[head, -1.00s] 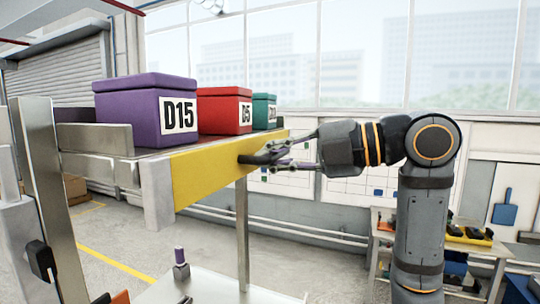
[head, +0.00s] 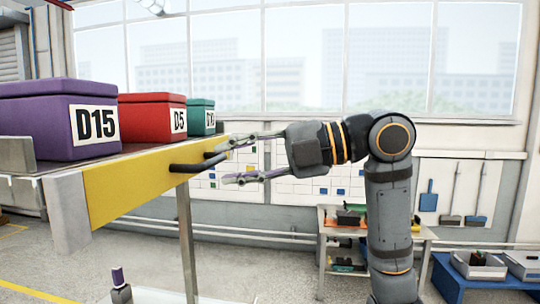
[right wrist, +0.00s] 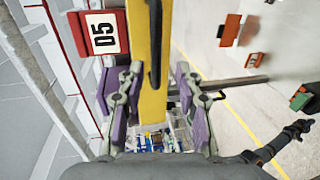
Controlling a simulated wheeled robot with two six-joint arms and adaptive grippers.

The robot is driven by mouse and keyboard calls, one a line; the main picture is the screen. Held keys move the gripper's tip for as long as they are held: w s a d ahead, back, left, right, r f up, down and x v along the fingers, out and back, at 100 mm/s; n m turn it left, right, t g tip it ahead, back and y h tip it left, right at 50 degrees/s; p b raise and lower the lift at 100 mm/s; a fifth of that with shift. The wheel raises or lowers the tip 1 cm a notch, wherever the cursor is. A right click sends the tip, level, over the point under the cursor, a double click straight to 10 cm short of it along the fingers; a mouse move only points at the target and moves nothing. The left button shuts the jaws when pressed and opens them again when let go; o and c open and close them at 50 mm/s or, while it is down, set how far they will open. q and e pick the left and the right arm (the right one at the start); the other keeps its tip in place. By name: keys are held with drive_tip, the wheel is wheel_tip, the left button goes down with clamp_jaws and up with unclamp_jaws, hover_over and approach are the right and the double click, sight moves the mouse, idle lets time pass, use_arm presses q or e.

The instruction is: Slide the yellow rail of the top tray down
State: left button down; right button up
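The yellow rail (head: 130,185) runs along the front edge of the top tray (head: 70,163), at the left of the head view. A black bar handle (head: 195,166) is fixed to its face. My right gripper (head: 226,162) is open, with its purple-padded fingers apart at the handle's right end, one above and one below it in the picture. In the right wrist view the rail (right wrist: 150,100) and handle (right wrist: 155,45) lie between the two open fingers (right wrist: 157,80). Neither finger is seen closed on them. My left gripper is out of view.
On the tray stand a purple D15 bin (head: 45,125), a red D5 bin (head: 150,122) and a teal bin (head: 201,118). A lower shelf holds a small purple-topped object (head: 119,285). A side table (head: 340,220) and blue bench (head: 480,283) stand behind at right.

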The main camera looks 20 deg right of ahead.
drive_tip(key=v, duration=0.7)
drive_tip(key=shift+s+d, duration=0.2)
idle(0.6)
